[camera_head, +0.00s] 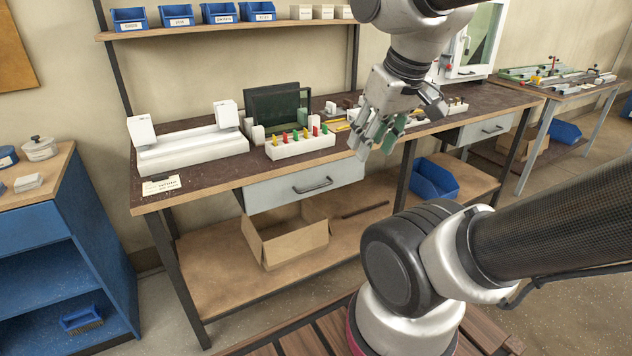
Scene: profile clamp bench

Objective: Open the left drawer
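The left drawer (275,193) is a light grey front under the dark-topped bench, and it looks closed. Its dark bar handle (313,187) sits right of the middle of the front and is in clear view. My gripper (374,148) points down near the bench's front edge, to the right of and above that handle in the picture. Its fingers look apart, with nothing seen between them. It does not appear to touch the drawer; the exact distance is hard to judge.
A right drawer (470,134) is further along the bench (208,180). A white fixture (190,150) and a white rack (300,147) with coloured pieces stand on top. A cardboard box (285,245) and a blue bin (434,180) are on the lower shelf. A blue cabinet (60,260) stands left.

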